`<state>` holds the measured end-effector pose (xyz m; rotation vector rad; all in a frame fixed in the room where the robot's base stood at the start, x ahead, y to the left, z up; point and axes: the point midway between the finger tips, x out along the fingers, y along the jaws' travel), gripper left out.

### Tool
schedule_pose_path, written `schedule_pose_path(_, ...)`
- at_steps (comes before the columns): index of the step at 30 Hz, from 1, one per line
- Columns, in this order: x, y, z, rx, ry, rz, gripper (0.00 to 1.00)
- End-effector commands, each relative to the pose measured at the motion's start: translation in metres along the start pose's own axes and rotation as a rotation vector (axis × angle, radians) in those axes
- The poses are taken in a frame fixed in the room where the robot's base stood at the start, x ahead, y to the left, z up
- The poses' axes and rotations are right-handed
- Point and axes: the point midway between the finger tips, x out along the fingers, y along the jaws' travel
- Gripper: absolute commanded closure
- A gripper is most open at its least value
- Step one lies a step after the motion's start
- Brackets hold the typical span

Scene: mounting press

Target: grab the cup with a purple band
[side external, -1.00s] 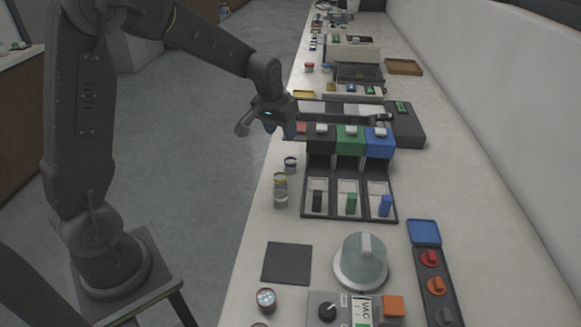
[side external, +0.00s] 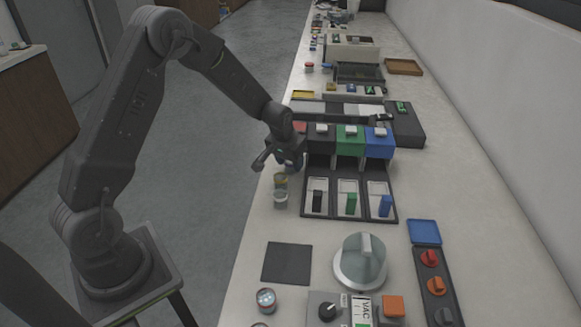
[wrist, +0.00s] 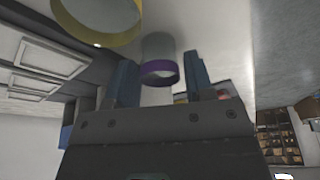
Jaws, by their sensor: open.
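The cup with a purple band (wrist: 158,72) shows in the wrist view as a pale cylinder with a purple ring, between my two blue-grey fingertips. My gripper (wrist: 160,82) is open there, with one finger on each side of the cup; I cannot tell whether either finger touches it. In the side external view my gripper (side external: 284,162) is low at the bench's left edge, over the far end of the row of cups, and mostly hides the purple-banded cup.
A yellow-banded cup (side external: 280,181) stands close on the near side of my gripper, with another cup (side external: 280,198) nearer still. A black tray rack (side external: 348,212) with coloured blocks is to the right. A dark mat (side external: 287,264) lies nearer the front.

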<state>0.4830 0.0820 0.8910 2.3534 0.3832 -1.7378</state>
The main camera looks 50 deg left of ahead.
Motion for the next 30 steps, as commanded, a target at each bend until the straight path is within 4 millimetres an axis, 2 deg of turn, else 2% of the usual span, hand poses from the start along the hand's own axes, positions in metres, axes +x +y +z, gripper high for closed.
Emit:
schedule_pose_path(3, 0.0066, -0.0001, -0.0004, 0.0, 0.002, 0.0, 0.52)
schedule_pose_path(9, 0.0064, -0.0001, -0.0006, 0.0, 0.002, 0.0, 0.52)
schedule_pose_path(20, 0.0062, -0.0001, -0.0003, 0.0, 0.001, 0.0, 0.86)
schedule_pose_path(30, 0.0026, 0.0, -0.0017, 0.0, 0.002, 0.0, 0.87)
